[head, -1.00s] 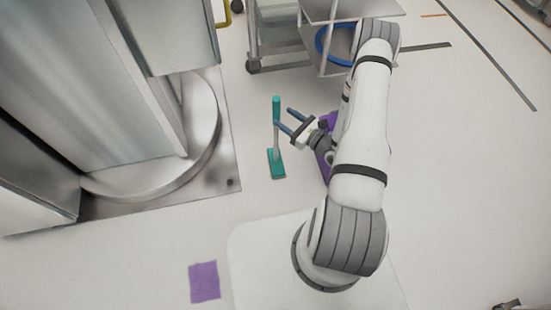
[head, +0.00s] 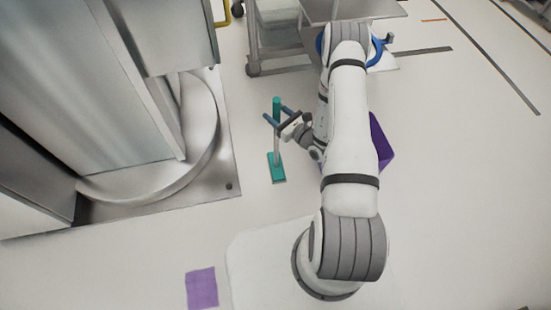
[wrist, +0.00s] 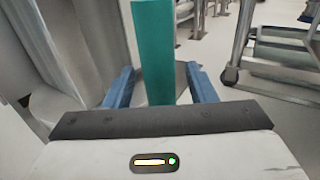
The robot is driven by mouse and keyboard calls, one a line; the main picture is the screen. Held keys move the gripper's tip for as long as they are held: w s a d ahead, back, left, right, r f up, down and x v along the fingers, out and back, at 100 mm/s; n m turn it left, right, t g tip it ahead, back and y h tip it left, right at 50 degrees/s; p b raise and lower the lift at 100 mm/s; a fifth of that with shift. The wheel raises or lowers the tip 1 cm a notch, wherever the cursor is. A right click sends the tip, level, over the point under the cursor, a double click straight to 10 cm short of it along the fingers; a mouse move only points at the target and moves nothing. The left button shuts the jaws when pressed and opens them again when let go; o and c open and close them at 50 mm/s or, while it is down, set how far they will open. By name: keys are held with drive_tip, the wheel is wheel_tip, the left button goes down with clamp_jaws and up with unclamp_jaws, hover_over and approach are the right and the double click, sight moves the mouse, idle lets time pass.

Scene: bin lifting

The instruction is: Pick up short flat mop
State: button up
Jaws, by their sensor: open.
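The short flat mop (head: 277,168) stands upright on the floor left of my arm in the head view, with a teal flat base, a grey shaft and a teal top grip. My gripper (head: 276,115) is open, with its two blue fingers at the height of the upper handle. In the wrist view the teal handle (wrist: 154,55) rises between the two fingers of my gripper (wrist: 160,88), with a gap on each side. The mop's base is out of the wrist view.
A metal machine with a round steel base (head: 150,170) stands at the left. A wheeled cart (head: 290,40) is at the back. A purple bin (head: 381,145) is partly hidden behind my arm. A purple cloth (head: 201,288) lies on the floor near the front. Floor around the mop is clear.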

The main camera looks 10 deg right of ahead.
drive_tip(key=shift+c, duration=0.3)
drive_tip(key=c, duration=1)
drive_tip(key=shift+r, duration=0.1)
